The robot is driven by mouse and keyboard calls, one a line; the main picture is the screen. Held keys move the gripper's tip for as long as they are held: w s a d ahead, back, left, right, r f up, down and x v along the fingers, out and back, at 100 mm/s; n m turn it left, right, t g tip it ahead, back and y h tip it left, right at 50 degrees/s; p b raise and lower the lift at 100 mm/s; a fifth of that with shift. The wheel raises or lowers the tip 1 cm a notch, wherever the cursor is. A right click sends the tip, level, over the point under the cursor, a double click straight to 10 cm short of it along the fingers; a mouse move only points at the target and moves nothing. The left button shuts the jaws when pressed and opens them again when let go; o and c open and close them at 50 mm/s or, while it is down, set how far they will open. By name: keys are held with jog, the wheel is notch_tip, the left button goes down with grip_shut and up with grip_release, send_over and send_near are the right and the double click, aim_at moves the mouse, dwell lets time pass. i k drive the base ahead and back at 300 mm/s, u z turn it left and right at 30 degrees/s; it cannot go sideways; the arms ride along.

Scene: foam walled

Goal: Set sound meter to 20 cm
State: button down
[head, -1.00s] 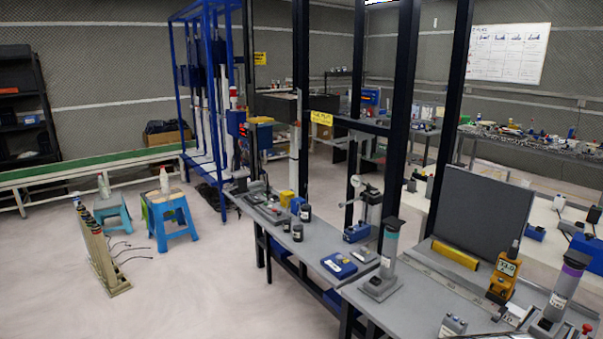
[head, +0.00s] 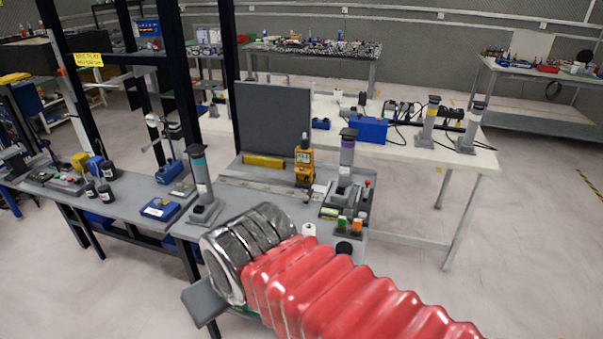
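The sound meter (head: 304,167) looks like the yellow handheld device with a dark tip. It stands upright on the grey bench, near the right part of a long flat scale strip (head: 262,186). The strip's marks are too small to read, so I cannot tell its distance. A grey post with a teal band (head: 198,172) stands at the left end of the strip, and one with a purple band (head: 347,160) stands right of the meter. My arm's red bellows and silver joint fill the lower middle, hiding the bench front. My gripper's fingertips do not show.
A dark upright panel (head: 274,116) stands behind the strip, with a yellow block (head: 263,161) at its foot. Small bottles (head: 343,225) crowd the bench's right front. Open floor (head: 530,240) is at right.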

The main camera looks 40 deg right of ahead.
aim_at(304, 153)
jog(key=u, duration=1.15)
jog(key=k, duration=0.85)
jog(key=z, duration=0.85)
jog(key=i, duration=0.95)
jog(key=z, duration=0.05)
